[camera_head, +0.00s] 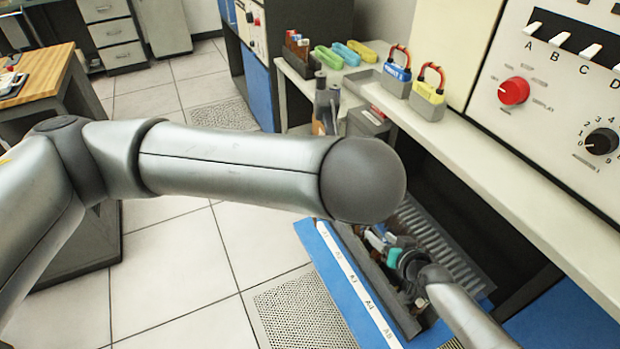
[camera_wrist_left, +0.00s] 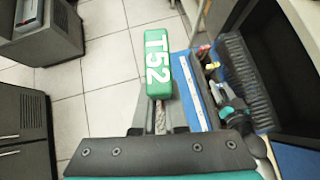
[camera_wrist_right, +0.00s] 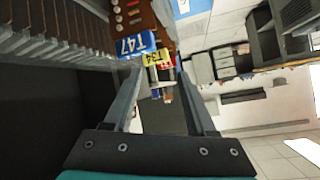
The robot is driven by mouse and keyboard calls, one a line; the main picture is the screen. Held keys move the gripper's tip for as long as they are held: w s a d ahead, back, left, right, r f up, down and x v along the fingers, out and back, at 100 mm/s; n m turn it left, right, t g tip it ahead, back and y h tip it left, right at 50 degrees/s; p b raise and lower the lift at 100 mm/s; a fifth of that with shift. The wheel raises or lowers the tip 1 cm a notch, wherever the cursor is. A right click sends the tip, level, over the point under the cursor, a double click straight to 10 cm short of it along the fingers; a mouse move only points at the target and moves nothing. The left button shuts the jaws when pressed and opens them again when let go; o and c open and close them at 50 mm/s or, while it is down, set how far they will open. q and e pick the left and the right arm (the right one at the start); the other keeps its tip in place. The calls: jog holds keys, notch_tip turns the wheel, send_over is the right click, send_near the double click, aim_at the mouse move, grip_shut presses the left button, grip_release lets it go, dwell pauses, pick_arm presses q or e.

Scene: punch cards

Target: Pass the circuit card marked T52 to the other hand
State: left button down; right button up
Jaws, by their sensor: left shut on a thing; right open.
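The circuit card marked T52 (camera_wrist_left: 157,62) shows its green handle with white lettering in the left wrist view. My left gripper (camera_wrist_left: 160,118) is shut on it and holds it above the floor beside the open drawer. In the head view my left arm hides this card and most or all of the left gripper. My right gripper (camera_head: 388,250) is low over the drawer in the head view. In the right wrist view it is open (camera_wrist_right: 157,75) and holds nothing, with a blue card marked T47 (camera_wrist_right: 136,45) and a yellow card marked T54 (camera_wrist_right: 153,58) beyond its fingers.
The open drawer has a blue front with a white label strip (camera_head: 361,288) and a ribbed rack (camera_head: 440,240). A shelf (camera_head: 500,150) above carries coloured handles and two padlock-like blocks (camera_head: 429,97). A control panel (camera_head: 560,80) stands right. Tiled floor (camera_head: 165,270) is clear left.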

jog(key=s+d+f+n+t+h, duration=0.25)
jog(key=s+d+h, duration=0.25)
jog(key=s+d, duration=1.1)
jog(key=s+a+f+g, duration=0.4)
jog(key=s+a+f, duration=0.2)
jog(key=s, duration=0.3)
jog(key=s+a+f+g+y, duration=0.1)
jog(key=s+a+f+g, duration=0.3)
jog(key=s+f, duration=0.5)
jog(key=s+a+f+n+g+y, duration=0.1)
jog(key=s+a+f+g, duration=0.4)
jog(key=s, duration=0.6)
jog(key=a+f, duration=0.2)
jog(key=a, duration=0.1)
jog(key=shift+a+f, duration=0.2)
jog(key=shift+a, duration=0.05)
